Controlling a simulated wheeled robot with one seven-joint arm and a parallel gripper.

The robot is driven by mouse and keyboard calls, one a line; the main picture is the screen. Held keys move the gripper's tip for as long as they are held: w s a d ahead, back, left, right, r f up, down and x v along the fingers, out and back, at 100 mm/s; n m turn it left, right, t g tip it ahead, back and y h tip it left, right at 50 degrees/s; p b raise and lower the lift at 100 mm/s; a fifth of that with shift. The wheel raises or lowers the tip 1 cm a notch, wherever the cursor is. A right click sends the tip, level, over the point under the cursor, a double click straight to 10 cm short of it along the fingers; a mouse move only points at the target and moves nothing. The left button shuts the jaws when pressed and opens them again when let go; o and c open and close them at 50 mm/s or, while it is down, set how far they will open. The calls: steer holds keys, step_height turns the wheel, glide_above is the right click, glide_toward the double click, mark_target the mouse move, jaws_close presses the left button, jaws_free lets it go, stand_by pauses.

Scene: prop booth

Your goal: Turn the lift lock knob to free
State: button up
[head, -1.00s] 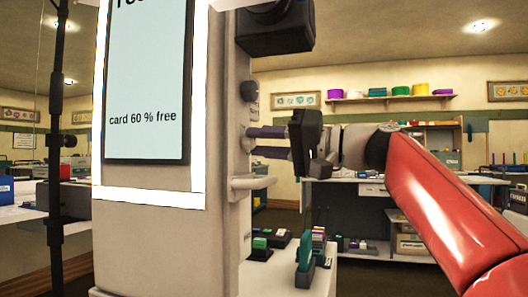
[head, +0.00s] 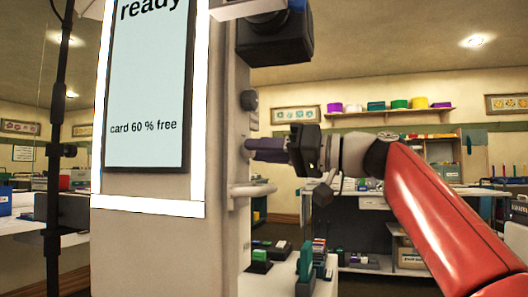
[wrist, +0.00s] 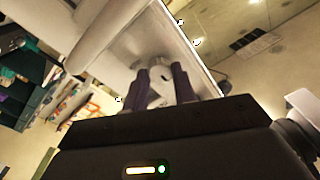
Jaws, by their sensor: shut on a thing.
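The lift lock knob (wrist: 160,74), pale with a dark spot, sits on the side of the tall grey booth (head: 220,235). In the wrist view it is between the two purple fingers of my gripper (wrist: 161,76), which are shut on it. In the head view my gripper (head: 250,149) reaches in from the right, and its fingers touch the booth's side and hide most of the knob. The fingers overlap each other there. Any marks around the knob are too small or hidden to read.
A dark round knob (head: 249,100) sits above my fingers and a pale handle bar (head: 252,190) below them. A black camera-like box (head: 275,42) juts out higher up. The screen (head: 147,90) reads "card 60 % free". A low shelf holds small coloured items (head: 306,266).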

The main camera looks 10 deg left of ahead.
steer(key=o, duration=1)
steer(key=d, duration=0.2)
steer(key=d+b, duration=0.1)
steer(key=d, duration=0.4)
steer(key=shift+s+d+f+b, duration=0.25)
steer(key=shift+s+d+b, duration=0.05)
steer(key=shift+d, duration=0.05)
